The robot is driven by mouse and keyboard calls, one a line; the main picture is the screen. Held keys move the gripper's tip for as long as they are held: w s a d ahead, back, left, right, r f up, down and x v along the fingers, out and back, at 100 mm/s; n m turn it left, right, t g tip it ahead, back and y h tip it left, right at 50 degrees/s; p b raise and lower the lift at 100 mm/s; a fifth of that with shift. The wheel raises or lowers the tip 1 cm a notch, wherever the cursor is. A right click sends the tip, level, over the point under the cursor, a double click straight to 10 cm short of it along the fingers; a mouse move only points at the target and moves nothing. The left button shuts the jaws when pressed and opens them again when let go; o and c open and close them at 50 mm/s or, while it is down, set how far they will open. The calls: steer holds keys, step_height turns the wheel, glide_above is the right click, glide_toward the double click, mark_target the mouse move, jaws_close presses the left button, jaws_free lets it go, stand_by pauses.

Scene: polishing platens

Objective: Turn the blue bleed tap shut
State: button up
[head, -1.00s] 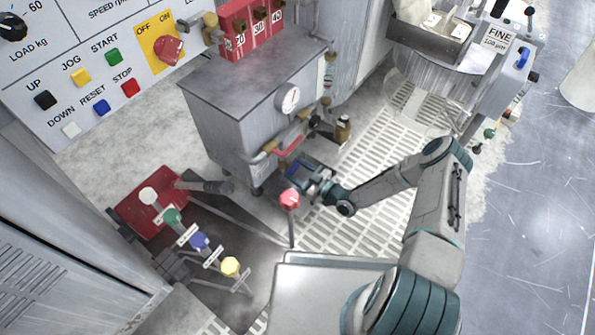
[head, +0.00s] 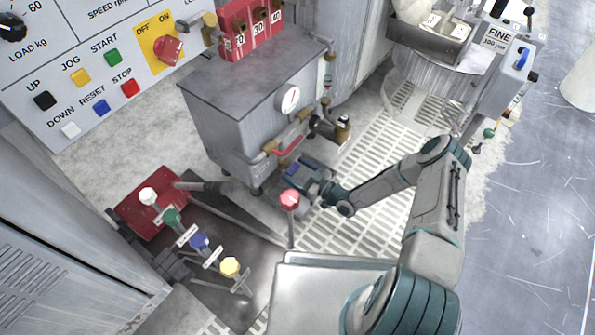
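A small blue part (head: 291,169), which looks like the blue bleed tap, shows low at the front of the grey tank, below its red-handled pipe. My gripper (head: 296,174) is at this blue part, close to the tank's lower right side. The gripper's body partly covers the area, and the fingers are too small and dark to tell whether they are open, shut or touching the tap. The tap's handle angle cannot be made out.
The grey tank (head: 225,100) carries a gauge (head: 289,99), brass pipework and a red handle (head: 288,146). A red-knobbed lever (head: 289,199) stands just in front of my gripper. Several coloured-knob levers stand at lower left. Slatted flooring (head: 375,150) is clear to the right.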

steer(key=p+v, duration=0.4)
steer(key=v, duration=0.9)
steer(key=shift+s+d, duration=0.25)
steer(key=shift+d, duration=0.05)
